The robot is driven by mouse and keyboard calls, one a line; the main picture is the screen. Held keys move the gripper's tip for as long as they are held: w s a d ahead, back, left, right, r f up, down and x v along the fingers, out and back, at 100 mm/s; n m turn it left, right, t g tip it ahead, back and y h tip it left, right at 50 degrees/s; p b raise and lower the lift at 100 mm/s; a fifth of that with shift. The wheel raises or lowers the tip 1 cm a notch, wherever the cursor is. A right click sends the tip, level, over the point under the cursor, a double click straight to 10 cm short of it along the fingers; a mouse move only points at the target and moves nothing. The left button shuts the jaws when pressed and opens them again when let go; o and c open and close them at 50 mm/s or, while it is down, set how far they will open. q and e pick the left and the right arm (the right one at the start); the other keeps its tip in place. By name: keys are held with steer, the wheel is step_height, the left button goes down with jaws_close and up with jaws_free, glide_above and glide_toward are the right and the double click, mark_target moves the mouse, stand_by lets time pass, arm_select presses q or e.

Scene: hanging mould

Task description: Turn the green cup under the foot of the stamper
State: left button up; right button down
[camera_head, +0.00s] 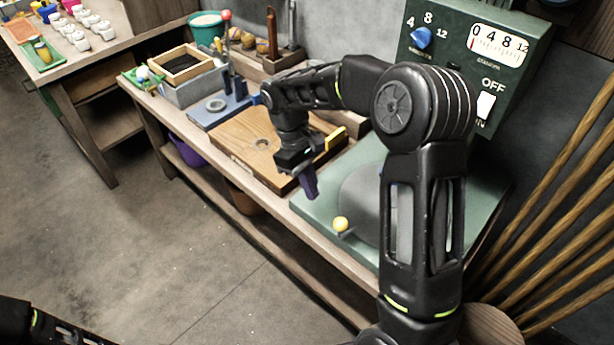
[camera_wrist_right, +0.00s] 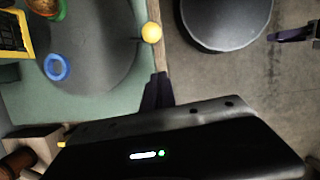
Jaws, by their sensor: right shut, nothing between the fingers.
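A green cup (camera_wrist_right: 48,7) with orange inside shows cut off at the top left of the right wrist view. It appears to be on a grey round disc (camera_wrist_right: 100,40). A blue ring-shaped thing (camera_wrist_right: 57,67) is also on the disc. A yellow knob (camera_wrist_right: 151,32) is at the disc's edge. In the head view my arm hides most of the disc (camera_head: 360,200); the knob (camera_head: 341,224) shows. My right gripper (camera_head: 309,185) is shut and empty, left of the disc; its fingers (camera_wrist_right: 158,92) are apart from the knob. I cannot identify the stamper's foot. A purple finger of my left gripper (camera_wrist_right: 290,35) shows.
A yellow-edged dark part (camera_wrist_right: 14,32) stands at the left of the wrist view. The green plate (camera_head: 318,212) carries the disc. A wooden board (camera_head: 235,138) and a blue stand (camera_head: 215,117) are farther left. A control panel (camera_head: 450,80) rises behind. The floor in front is clear.

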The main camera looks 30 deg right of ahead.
steer(key=s+d+f+p, duration=0.1)
steer(key=s+f, duration=0.3)
steer(key=shift+s+d, duration=0.25)
steer(key=shift+d, duration=0.15)
steer(key=shift+s, duration=0.2)
